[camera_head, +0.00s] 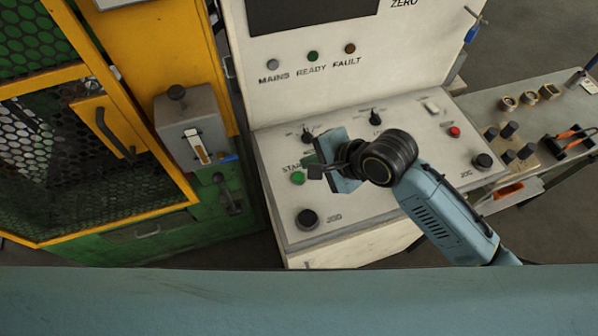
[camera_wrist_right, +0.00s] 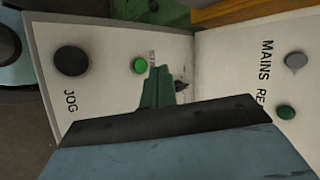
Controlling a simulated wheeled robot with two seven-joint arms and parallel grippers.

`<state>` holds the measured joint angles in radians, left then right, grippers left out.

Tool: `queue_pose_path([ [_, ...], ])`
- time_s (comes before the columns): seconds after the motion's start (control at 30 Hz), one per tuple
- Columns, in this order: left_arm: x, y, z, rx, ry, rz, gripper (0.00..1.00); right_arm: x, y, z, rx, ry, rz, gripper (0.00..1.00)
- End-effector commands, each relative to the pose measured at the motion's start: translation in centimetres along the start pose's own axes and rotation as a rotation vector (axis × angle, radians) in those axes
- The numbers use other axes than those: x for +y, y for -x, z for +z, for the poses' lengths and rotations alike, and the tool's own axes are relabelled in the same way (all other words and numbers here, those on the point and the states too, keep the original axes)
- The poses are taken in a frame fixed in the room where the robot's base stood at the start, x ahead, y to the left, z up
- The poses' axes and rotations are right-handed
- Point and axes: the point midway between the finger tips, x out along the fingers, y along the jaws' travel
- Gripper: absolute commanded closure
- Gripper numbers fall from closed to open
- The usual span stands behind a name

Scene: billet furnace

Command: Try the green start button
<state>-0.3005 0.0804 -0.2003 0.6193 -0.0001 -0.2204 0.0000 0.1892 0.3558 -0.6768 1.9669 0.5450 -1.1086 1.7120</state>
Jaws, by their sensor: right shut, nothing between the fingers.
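The green start button (camera_head: 298,178) sits on the sloped console panel (camera_head: 350,215), at the left, under a partly covered START label. It also shows in the right wrist view (camera_wrist_right: 139,66), uncovered. My right gripper (camera_head: 318,172) is over the panel, just right of the button in the head view. It is shut and empty. I cannot tell from these views how high its tips are above the panel; no contact with the button shows. My left gripper is not in view.
A black JOG knob (camera_head: 307,219) stands below the button. A black selector (camera_head: 307,136) is above it. A red button (camera_head: 454,132) and another JOG knob (camera_head: 482,161) are at the right. The upright panel (camera_head: 340,75) with lamps rises behind. A yellow-framed cage (camera_head: 60,150) stands left.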

Motion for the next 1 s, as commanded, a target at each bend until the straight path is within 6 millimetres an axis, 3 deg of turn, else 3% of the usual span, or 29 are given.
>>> queue_pose_path([
  [0.1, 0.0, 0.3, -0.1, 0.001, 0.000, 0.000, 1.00, -2.1, -0.2, 0.1, -0.034, -0.180, -0.004, 1.00],
  [0.3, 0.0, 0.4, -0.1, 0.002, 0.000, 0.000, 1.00, -3.6, -0.4, 0.0, -0.063, -0.369, 0.004, 1.00],
  [0.77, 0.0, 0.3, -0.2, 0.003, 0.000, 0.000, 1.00, -3.6, -0.5, 0.1, -0.068, -0.404, 0.007, 1.00],
  [1.0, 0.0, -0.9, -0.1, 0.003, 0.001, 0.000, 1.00, -3.0, -1.2, -0.2, -0.068, -0.402, 0.006, 1.00],
])
